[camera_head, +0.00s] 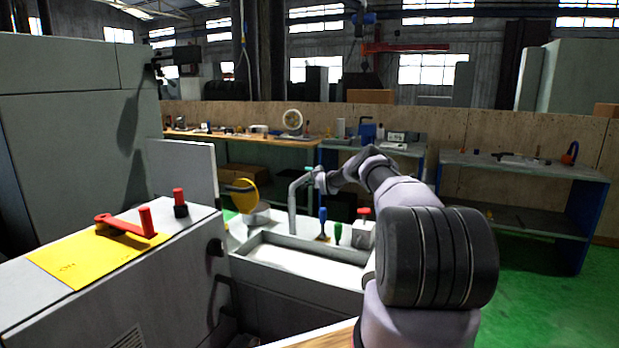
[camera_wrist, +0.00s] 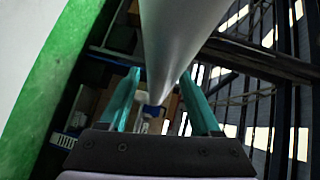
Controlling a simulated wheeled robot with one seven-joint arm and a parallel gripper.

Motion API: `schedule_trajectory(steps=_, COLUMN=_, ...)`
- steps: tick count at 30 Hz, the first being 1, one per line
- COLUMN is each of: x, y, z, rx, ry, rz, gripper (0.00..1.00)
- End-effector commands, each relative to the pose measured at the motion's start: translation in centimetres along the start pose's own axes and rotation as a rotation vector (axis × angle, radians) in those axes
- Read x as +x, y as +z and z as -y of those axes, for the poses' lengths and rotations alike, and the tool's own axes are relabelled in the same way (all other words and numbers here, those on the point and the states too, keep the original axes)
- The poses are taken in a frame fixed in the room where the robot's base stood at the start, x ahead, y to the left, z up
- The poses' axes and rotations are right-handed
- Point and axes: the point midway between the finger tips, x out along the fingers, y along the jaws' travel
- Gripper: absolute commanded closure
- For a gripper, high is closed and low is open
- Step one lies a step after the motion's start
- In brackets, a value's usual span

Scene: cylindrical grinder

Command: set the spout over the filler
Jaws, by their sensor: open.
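The spout (camera_head: 292,208) is a grey bent pipe. It rises upright at the back of the grinder's trough, and its top bends right toward my gripper (camera_head: 311,184). In the wrist view the grey pipe (camera_wrist: 180,30) runs down the middle of the picture, between the teal fingers of my gripper (camera_wrist: 160,88). The fingers stand apart on either side of it; whether either touches the pipe I cannot tell. I cannot pick out the filler for certain; my arm hides part of the trough's right side.
A shallow trough (camera_head: 268,237) lies below, with blue (camera_head: 323,222) and green (camera_head: 338,232) handles and a red knob (camera_head: 364,212) near its right end. A yellow disc (camera_head: 245,195) stands left of the spout. A grey machine cabinet (camera_head: 70,130) blocks the left; green floor is clear at right.

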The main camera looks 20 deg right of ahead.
Motion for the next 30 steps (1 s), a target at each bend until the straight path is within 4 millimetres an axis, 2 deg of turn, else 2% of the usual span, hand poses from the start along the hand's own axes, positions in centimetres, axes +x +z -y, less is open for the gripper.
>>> schedule_trajectory(steps=2, x=-0.01, y=0.00, z=-0.01, rx=0.000, ry=0.000, rz=0.000, gripper=0.36)
schedule_trajectory(steps=3, x=-0.01, y=-0.01, z=-0.01, rx=0.000, ry=0.000, rz=0.000, gripper=0.39)
schedule_trajectory(steps=8, x=-0.02, y=-0.01, z=-0.01, rx=0.000, ry=0.000, rz=0.000, gripper=1.00)
schedule_trajectory(steps=30, x=-0.03, y=-0.02, z=-0.05, rx=0.000, ry=0.001, rz=0.000, gripper=1.00)
